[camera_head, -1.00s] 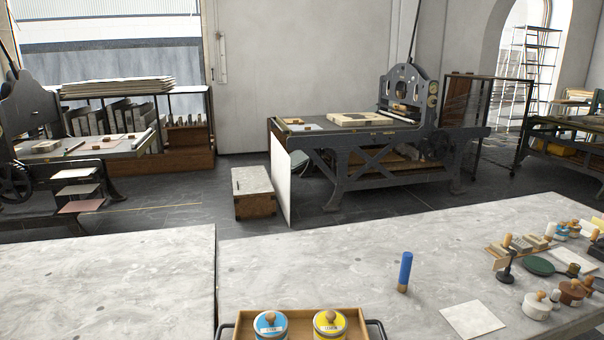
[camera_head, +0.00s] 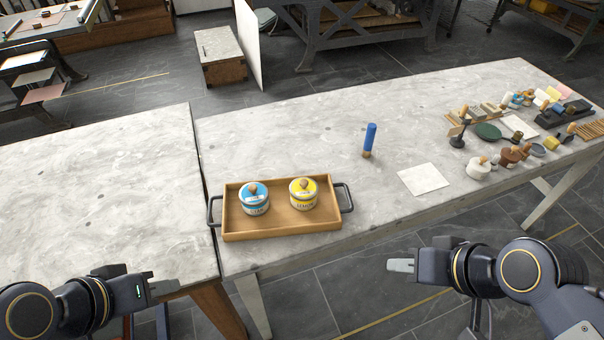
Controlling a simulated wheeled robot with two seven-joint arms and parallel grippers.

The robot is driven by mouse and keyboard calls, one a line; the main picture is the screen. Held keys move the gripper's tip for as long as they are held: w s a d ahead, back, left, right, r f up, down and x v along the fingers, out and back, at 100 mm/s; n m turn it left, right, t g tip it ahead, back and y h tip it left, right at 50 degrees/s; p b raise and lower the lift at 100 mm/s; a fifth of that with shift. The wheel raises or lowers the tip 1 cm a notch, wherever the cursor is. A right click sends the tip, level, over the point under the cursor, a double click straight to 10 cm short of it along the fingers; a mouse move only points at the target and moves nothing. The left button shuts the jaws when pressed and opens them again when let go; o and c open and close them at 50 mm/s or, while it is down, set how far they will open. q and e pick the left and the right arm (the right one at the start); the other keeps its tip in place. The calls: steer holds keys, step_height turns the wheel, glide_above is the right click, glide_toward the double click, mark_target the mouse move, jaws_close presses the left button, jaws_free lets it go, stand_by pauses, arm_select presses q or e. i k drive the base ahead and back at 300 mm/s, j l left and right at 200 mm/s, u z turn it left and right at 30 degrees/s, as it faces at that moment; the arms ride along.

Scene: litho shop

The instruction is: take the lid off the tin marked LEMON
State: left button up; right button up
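The tin marked LEMON (camera_head: 303,194) is white with a yellow lid and yellow band, and has a wooden knob on top. Its lid is on. It stands upright in the right half of a wooden tray (camera_head: 283,229) with dark side handles. A similar blue-lidded tin (camera_head: 254,199) stands to its left, apart from it. My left gripper (camera_head: 150,285) is low at the left, in front of the table edge. My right gripper (camera_head: 402,265) is in front of the table, right of and nearer than the tray. Both look empty; their finger gaps are not clear.
Several knobbed pots, stamps and blocks crowd the right end of the stone-topped table (camera_head: 330,110). The table behind the tray is clear.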

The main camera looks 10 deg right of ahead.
mark_target(303, 187)
steer(key=i+l, duration=0.1)
steer(key=l, duration=0.25)
steer(key=i+l, duration=0.1)
steer(key=l, duration=0.25)
steer(key=i+l, duration=0.1)
steer(key=l, duration=0.25)
steer(key=l+u, duration=0.15)
steer(key=u, duration=0.25)
steer(key=l+u, duration=0.15)
steer(key=u, duration=0.25)
steer(key=l+u, duration=0.15)
steer(key=u, duration=0.25)
steer(key=l+u, duration=0.15)
steer(key=u, duration=0.25)
